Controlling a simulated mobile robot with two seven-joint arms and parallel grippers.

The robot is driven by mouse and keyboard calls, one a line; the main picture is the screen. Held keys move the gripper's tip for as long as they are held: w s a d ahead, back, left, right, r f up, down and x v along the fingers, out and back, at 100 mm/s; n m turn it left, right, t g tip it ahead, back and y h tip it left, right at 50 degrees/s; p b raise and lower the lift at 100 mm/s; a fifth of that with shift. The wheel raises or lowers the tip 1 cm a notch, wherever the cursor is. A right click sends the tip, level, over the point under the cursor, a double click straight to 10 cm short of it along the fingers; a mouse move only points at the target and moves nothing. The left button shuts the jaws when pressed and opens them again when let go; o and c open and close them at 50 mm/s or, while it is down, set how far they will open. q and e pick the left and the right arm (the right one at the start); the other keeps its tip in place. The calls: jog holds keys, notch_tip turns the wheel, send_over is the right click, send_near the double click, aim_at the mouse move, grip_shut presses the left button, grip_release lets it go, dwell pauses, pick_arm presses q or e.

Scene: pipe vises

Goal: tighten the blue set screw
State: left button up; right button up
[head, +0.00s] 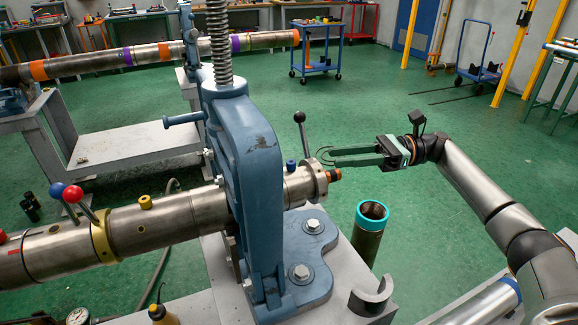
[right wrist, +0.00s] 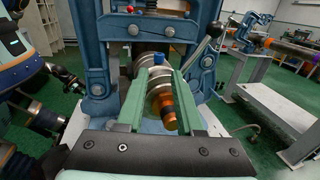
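The blue set screw (head: 291,165) is a small blue knob on top of the steel pipe, just right of the blue vise (head: 245,165). It also shows in the right wrist view (right wrist: 158,59), beyond and between the fingertips. A steel collar (head: 313,178) sits at the pipe end beside the screw, with an orange-brown tip (head: 333,174). My right gripper (head: 328,157) is open and empty, with its green fingers pointing left near the collar. In the right wrist view its fingers (right wrist: 160,76) frame the collar; whether they touch it is unclear. My left gripper is out of view.
A black-knobbed lever (head: 301,128) rises close behind the screw. A teal-rimmed tube (head: 371,214) stands below my right gripper. A yellow screw (head: 146,202) and red and blue ball levers (head: 72,194) are on the pipe's left part. Open green floor lies beyond.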

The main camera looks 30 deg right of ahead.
aim_at(290, 162)
jog(key=x, duration=1.1)
jog(key=shift+a, duration=0.2)
grip_shut()
